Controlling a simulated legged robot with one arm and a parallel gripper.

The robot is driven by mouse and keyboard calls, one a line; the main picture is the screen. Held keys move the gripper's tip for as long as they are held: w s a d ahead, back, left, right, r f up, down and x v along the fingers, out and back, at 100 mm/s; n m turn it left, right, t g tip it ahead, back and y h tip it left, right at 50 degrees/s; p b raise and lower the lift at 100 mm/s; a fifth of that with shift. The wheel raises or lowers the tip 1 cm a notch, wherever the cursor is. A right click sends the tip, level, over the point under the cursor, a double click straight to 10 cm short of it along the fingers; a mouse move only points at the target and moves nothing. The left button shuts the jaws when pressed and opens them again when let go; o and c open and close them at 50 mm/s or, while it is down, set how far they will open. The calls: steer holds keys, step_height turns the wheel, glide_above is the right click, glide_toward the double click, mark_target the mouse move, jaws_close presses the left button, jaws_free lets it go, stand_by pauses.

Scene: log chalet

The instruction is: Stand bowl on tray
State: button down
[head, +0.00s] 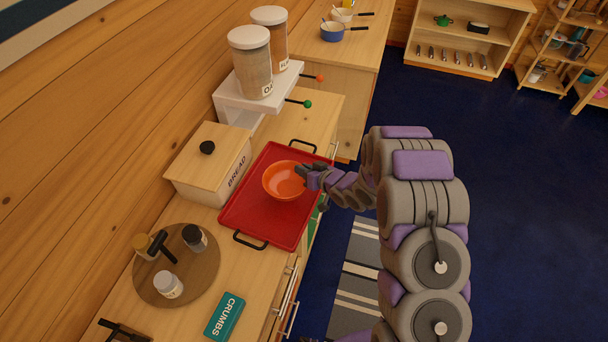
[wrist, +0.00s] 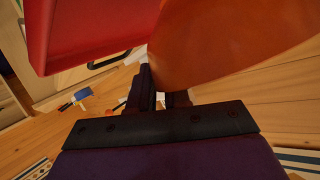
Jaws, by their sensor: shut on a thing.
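An orange bowl (head: 284,181) is upright over the middle right of the red tray (head: 240,218) in the head view. I cannot tell whether its base touches the tray. My gripper (head: 304,172) is at the bowl's right rim, shut on it. In the wrist view the bowl (wrist: 225,45) fills the upper right, with its edge between the fingers of my gripper (wrist: 160,98). The red tray (wrist: 90,30) shows at the upper left there. The fingertips are partly hidden by the bowl.
A bread box (head: 208,163) stands left of the tray. A white stand (head: 256,98) with jars is behind it. A round board (head: 178,265) with small jars and a teal crumbs box (head: 225,316) are in front. Open floor (head: 510,200) lies to the right.

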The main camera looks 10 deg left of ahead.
steer(key=shift+w+a, duration=0.1)
steer(key=shift+w, duration=0.3)
step_height(320, 180, down, 4)
steer(key=shift+r+b, duration=0.25)
steer(key=shift+b, duration=0.05)
steer(key=c, duration=1.1)
jaws_free()
steer(key=shift+s, duration=0.1)
steer(key=p+v, duration=0.1)
steer(key=v, duration=1.1)
